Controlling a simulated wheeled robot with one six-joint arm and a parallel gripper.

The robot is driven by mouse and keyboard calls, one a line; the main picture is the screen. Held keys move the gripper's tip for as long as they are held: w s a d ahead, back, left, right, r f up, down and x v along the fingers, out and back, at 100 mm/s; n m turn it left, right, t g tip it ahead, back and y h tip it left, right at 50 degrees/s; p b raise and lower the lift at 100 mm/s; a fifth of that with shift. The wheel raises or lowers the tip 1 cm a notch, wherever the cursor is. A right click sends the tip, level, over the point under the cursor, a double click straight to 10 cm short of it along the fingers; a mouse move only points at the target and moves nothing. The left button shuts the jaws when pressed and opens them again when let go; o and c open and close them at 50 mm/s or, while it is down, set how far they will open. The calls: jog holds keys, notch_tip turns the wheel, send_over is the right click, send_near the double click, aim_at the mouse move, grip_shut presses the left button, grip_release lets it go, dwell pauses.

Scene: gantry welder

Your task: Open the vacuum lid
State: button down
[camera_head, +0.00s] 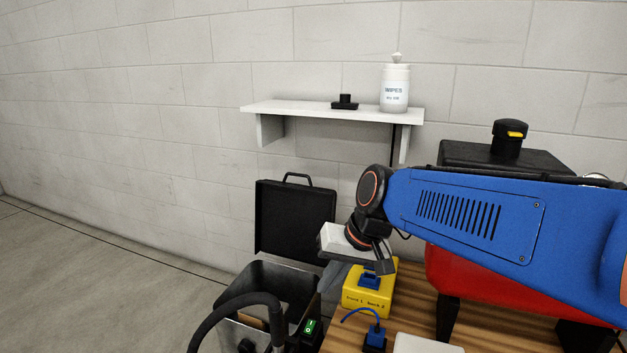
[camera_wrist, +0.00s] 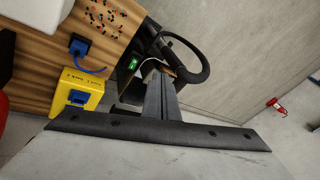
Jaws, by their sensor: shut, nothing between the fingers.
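The vacuum's black lid (camera_head: 295,222), with a handle on its top edge, stands upright and open behind the vacuum's grey bin (camera_head: 301,295) in the head view. The bin's top is open and shows its inside. My gripper (camera_wrist: 158,72) is shut and empty, its fingers pointing toward the vacuum in the wrist view. In the head view its pale body is just right of the lid; whether it touches the lid I cannot tell. The black hose (camera_head: 238,303) curves over the bin's front, and also shows in the wrist view (camera_wrist: 197,55). The fingers partly hide the bin there.
A yellow box (camera_head: 366,298) with a blue plug sits on the wooden bench (camera_head: 408,300). A green-lit switch (camera_head: 310,327) is at the bin's right. A red machine (camera_head: 475,285) stands right, partly behind my arm. A shelf (camera_head: 290,107) holds wipes (camera_head: 395,90). The left floor is clear.

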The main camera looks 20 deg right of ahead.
jog(key=w+d+r+m+t+y, duration=0.1)
jog(key=w+d+r+m+y, duration=0.2)
jog(key=w, duration=1)
jog(key=w+d+r+m+t+y, duration=0.15)
jog(key=w+m, duration=0.35)
jog(key=w, duration=0.8)
jog(key=w+d+f+m+t, duration=0.3)
jog(key=w+d+m+t, duration=0.5)
jog(key=w+d, duration=1.25)
jog(key=shift+m+g+y, duration=0.25)
jog(key=shift+m+g, duration=0.15)
jog(key=shift+g, duration=0.25)
jog(key=x, duration=0.7)
jog(key=shift+w+a+f, duration=0.1)
jog(key=shift+w+a, duration=0.1)
jog(key=shift+w, duration=0.1)
jog(key=s+a+r, duration=0.1)
jog(key=s+a, duration=0.3)
jog(key=a, duration=0.1)
jog(key=shift+s+r, duration=0.4)
jog(key=shift+s+d, duration=0.1)
